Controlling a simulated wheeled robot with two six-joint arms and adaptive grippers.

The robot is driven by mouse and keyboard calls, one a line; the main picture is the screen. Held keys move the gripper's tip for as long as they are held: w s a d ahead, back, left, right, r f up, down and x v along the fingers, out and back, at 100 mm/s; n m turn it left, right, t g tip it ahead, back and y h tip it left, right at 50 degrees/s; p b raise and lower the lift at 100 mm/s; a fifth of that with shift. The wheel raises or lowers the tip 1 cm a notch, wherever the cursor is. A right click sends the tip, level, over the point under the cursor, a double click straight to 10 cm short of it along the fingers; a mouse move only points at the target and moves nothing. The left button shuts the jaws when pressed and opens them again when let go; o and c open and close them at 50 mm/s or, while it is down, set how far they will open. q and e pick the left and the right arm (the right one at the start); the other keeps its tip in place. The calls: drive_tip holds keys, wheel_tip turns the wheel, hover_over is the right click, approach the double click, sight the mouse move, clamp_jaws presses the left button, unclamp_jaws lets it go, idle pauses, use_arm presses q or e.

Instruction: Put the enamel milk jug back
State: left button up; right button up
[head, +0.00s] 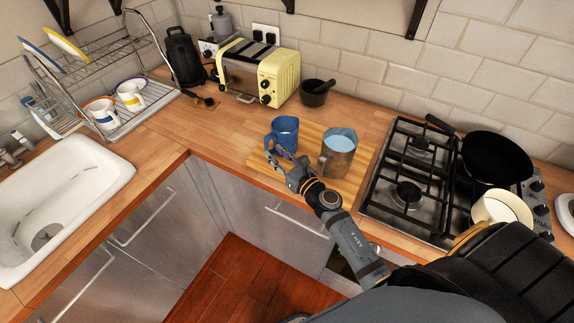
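A blue jug (286,132) with a handle on its left side stands upright on a wooden board (363,160) on the counter. A steel-coloured jug (337,160) with a pale blue top stands just to its right on the same board. I cannot tell from the surface alone which is enamel; the blue one looks glossy. My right gripper (283,157) is just in front of the blue jug, near its lower part and handle. Its fingers look spread with nothing between them, and they hide part of the jug's base. My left gripper is not in view.
A gas hob (408,193) with a black frying pan (497,157) and a cream pot (502,208) is at the right. A yellow toaster (281,80) and dark mortar (313,97) stand behind. A dish rack (150,108) and sink (100,170) are left. Counter left of the board is clear.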

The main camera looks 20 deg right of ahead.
drive_tip(key=b+v, duration=0.2)
drive_tip(key=v, duration=0.5)
drive_tip(key=shift+s+b, duration=0.15)
drive_tip(key=shift+b, duration=0.25)
drive_tip(key=shift+d, duration=0.1)
